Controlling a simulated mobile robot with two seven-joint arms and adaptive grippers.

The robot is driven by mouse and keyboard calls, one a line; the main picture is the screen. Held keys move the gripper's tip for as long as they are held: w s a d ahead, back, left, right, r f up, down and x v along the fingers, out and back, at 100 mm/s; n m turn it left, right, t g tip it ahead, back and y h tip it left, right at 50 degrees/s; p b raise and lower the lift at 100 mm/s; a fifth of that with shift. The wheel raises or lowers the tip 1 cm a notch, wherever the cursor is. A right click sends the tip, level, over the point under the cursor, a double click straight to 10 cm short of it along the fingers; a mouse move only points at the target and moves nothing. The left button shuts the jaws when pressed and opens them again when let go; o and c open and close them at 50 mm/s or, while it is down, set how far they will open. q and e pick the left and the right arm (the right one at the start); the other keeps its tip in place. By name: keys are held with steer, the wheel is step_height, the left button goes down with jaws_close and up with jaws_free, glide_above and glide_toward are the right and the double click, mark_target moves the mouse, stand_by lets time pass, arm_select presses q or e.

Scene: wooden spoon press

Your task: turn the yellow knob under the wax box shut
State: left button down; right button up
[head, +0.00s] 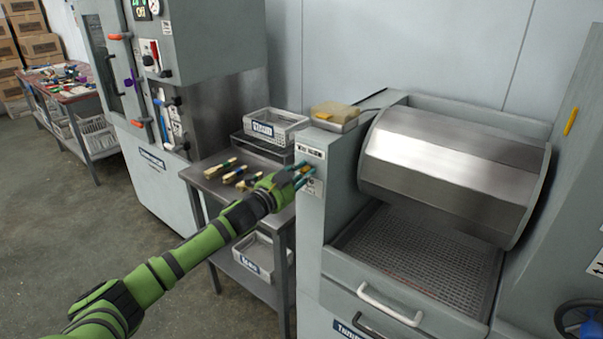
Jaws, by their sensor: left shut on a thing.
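The wax box (335,113), a small yellowish box, sits on the top left corner of the grey machine with the steel drum. The yellow knob (307,169) is on the narrow front panel below it, mostly hidden by my fingers. My left gripper (304,173), at the end of the green arm, reaches the panel and is shut on the knob. The knob's exact angle is too small to tell. My right gripper is not in view.
A steel side table (216,186) with several wooden pieces and a labelled grey bin (275,127) stands left of the machine. A tray with a white handle (390,304) is at the machine's front. A tall grey cabinet (163,222) stands further left. The floor at left is clear.

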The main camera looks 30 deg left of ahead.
arm_select(q)
steer(key=shift+r+m, duration=0.35)
steer(key=shift+m, duration=0.35)
steer(key=c, duration=1.2)
jaws_free()
steer(key=shift+c, duration=0.2)
steer(key=shift+o, duration=0.7)
steer(key=shift+d, duration=0.1)
steer(key=shift+f, duration=0.15)
steer(key=shift+s+f, duration=0.2)
steer(key=shift+s, duration=0.1)
steer(key=s, duration=1.1)
steer(key=shift+s+a, duration=0.15)
steer(key=shift+a, duration=0.3)
steer(key=shift+f, duration=0.1)
